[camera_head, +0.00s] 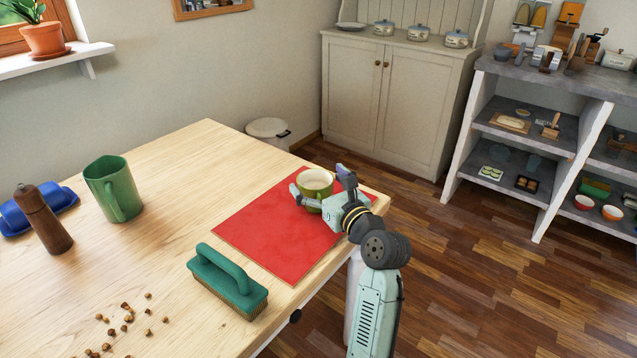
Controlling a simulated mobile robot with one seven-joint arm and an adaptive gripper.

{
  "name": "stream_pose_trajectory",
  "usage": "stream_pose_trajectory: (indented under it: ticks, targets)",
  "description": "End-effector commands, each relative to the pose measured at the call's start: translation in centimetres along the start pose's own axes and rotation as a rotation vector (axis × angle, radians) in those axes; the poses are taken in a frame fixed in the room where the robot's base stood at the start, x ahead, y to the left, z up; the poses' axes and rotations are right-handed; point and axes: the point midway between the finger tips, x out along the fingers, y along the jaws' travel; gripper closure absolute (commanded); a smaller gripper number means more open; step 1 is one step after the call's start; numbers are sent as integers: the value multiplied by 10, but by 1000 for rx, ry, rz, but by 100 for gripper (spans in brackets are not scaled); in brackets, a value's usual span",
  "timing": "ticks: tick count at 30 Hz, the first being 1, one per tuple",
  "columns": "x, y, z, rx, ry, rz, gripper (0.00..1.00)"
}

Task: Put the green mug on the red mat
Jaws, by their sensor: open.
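A small olive-green mug (318,190) with a pale inside stands upright on the far right part of the red mat (270,231), which lies flat on the wooden table. My gripper (319,182) is open around this mug, one finger at its left and one at its right. I cannot tell whether the fingers touch it. The palm hides part of the mug's lower right side. A taller green vessel with a handle (113,188), like a jug, stands upright on the table to the left, off the mat.
A teal scrubbing brush (228,280) lies by the mat's near left edge. A brown pepper mill (44,220) and a blue butter dish (38,209) stand at the far left. Several small brown nuts (127,318) are scattered in front. The table's right edge is close to the mat.

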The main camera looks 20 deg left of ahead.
Motion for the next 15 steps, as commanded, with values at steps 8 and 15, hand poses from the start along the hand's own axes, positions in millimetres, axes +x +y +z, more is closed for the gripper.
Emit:
stream_pose_trajectory:
  ticks: [8,15]
  targets:
    - [-47,-2,-2,0,0,-5,8]
    - [-96,-1,-1,-1,-1,-4,8]
